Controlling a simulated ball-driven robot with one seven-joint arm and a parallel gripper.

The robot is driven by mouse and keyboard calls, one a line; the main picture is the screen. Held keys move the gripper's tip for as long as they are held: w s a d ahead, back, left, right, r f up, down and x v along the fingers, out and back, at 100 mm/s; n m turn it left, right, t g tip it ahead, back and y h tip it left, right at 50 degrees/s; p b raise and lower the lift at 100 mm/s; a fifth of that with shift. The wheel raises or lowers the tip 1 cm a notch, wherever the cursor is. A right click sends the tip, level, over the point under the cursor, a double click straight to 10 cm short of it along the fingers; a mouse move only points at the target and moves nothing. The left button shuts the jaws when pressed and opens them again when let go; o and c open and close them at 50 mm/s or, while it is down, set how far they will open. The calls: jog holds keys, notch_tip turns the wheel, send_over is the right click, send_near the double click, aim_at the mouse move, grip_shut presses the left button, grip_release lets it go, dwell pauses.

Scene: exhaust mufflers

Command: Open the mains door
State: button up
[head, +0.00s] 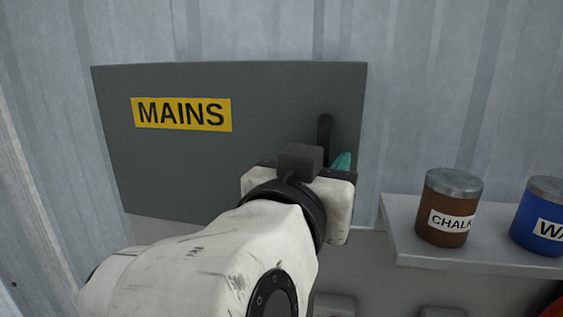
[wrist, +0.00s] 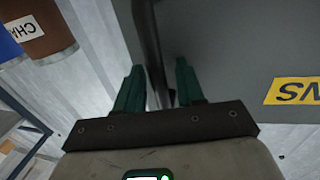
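The mains door (head: 190,165) is a grey panel with a yellow MAINS label (head: 182,114), and it looks shut. Its dark upright handle (head: 325,130) is near the right edge; the lower part is hidden behind my wrist. My gripper (head: 341,162) is at the handle, with only a bit of one teal finger showing in the head view. In the wrist view my gripper (wrist: 159,66) has its teal fingers apart, with the handle (wrist: 147,38) running between them. The handle lies close to the left finger, and a gap shows beside the right one. I cannot tell whether either finger touches it.
A shelf (head: 480,258) to the right of the door holds a brown chalk tin (head: 447,207) and a blue tin (head: 541,214). Corrugated metal wall (head: 440,70) stands behind. Pale boxes show low in the head view under the door.

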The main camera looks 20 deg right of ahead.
grip_shut()
dwell(0.5)
